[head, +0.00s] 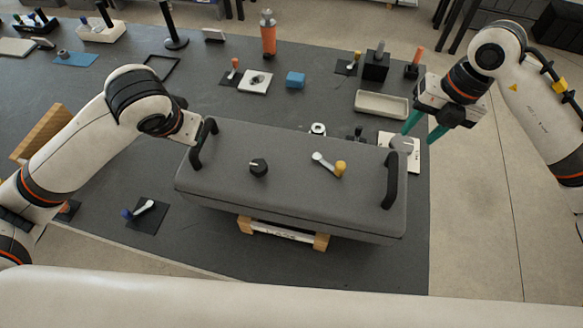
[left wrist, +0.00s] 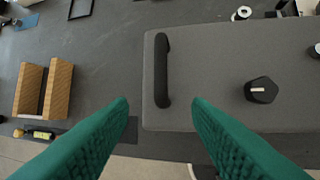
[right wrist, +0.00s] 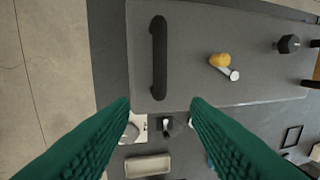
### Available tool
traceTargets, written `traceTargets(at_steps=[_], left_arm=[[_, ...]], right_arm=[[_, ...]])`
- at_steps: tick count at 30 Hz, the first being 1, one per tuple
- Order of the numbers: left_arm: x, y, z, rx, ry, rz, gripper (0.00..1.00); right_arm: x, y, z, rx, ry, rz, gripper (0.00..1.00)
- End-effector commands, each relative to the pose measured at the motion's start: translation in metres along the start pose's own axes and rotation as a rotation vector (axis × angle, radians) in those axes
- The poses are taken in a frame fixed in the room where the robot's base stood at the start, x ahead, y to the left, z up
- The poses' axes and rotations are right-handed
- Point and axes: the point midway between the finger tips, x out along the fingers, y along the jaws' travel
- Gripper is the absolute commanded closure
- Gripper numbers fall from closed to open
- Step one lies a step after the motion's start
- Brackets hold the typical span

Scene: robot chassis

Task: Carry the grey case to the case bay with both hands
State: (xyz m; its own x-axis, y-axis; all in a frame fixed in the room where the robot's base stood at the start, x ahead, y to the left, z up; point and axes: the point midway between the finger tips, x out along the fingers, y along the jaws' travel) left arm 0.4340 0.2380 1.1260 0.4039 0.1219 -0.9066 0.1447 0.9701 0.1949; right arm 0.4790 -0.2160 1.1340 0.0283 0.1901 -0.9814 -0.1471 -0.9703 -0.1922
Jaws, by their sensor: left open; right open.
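The grey case (head: 290,185) lies flat on a wooden stand (head: 285,234) at the front of the dark table. It has a black left handle (head: 203,143), a black right handle (head: 391,180), a black knob and a yellow-tipped lever on top. In the left wrist view the left handle (left wrist: 162,70) appears ahead between the open, empty fingers of my left gripper (left wrist: 160,105); its fingers are hidden in the head view. My right gripper (head: 418,135) is open and empty, above and beyond the case's right end. In the right wrist view the right handle (right wrist: 158,58) lies ahead between the fingers. I cannot identify the case bay.
A beige tray (head: 382,104), a blue block (head: 295,79), an orange bottle (head: 268,35) and several small fixtures stand behind the case. A lever on a black plate (head: 147,215) lies left of it. Table right of the case is narrow.

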Motion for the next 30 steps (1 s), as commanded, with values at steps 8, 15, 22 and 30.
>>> traceTargets(at_steps=[8,15,22,30], left_arm=[[0.008,0.0,-0.001,0.0,0.003,0.0,0.55],[0.048,0.0,-0.001,-0.001,0.006,0.001,0.55],[0.09,0.0,-0.001,0.0,0.004,0.001,0.55],[0.117,0.0,0.0,0.001,0.001,0.0,0.55]], right_arm=[[0.009,0.0,0.001,0.0,-0.003,-0.001,0.57],[0.048,-0.001,0.001,0.0,-0.006,-0.002,0.57],[0.09,-0.001,0.001,-0.001,-0.005,-0.003,0.57],[0.117,-0.001,0.0,-0.001,-0.002,-0.002,0.57]])
